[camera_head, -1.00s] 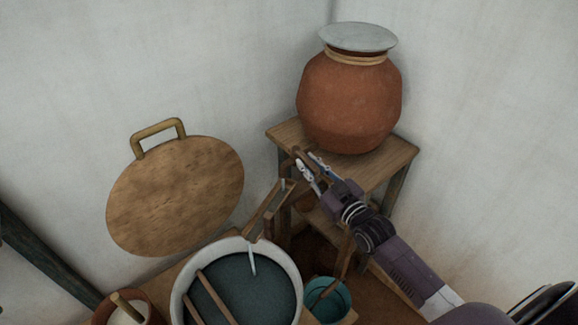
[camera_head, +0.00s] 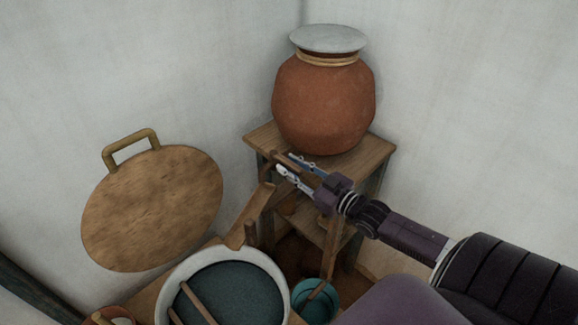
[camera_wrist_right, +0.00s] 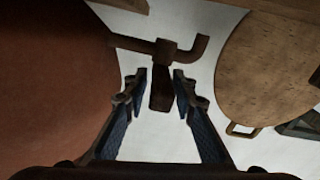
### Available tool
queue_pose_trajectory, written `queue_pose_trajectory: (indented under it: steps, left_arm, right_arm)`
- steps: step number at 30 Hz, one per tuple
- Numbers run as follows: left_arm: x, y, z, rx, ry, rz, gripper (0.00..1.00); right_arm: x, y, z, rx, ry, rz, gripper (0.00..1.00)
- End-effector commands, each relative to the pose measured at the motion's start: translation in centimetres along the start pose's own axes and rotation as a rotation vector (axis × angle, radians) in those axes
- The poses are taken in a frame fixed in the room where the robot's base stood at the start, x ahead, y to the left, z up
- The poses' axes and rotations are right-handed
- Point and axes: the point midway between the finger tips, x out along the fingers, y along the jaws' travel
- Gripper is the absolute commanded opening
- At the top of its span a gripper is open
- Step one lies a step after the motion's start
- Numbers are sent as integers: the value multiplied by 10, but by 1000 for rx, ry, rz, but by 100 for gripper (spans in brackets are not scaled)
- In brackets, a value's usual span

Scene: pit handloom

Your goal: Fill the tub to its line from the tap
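The tub (camera_head: 276,262) has a pale rim and holds dark blue-grey liquid, with its lower part cut off by the frame. I cannot make out a line in it. The brown tap (camera_wrist_right: 190,55) comes from the clay pot (camera_head: 325,105); its handle (camera_wrist_right: 161,95) points down between my fingers in the right wrist view. My right gripper (camera_head: 288,165) is at the tap, its fingers apart on either side of the handle. A wooden trough (camera_head: 257,212) slopes from below the tap to the tub. No stream shows at its end. My left gripper is out of view.
The pot stands on a wooden stand (camera_head: 375,152) in the corner. A round wooden lid (camera_head: 150,210) leans on the wall. Sticks (camera_head: 200,303) lie over the tub. A teal bucket (camera_head: 318,303) stands right of it, and a small clay vessel (camera_head: 95,319) stands left.

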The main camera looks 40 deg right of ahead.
Motion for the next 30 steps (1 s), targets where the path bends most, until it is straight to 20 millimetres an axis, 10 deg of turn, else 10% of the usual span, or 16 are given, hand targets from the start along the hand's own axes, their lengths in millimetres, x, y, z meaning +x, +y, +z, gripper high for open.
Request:
queue_pose_trajectory:
  steps: [14, 30]
  left_arm:
    - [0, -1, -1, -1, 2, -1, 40]
    - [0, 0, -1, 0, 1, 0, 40]
  right_arm:
    - [-6, 0, -2, 0, 4, 0, 35]
    - [-88, 0, 1, 1, 0, 0, 35]
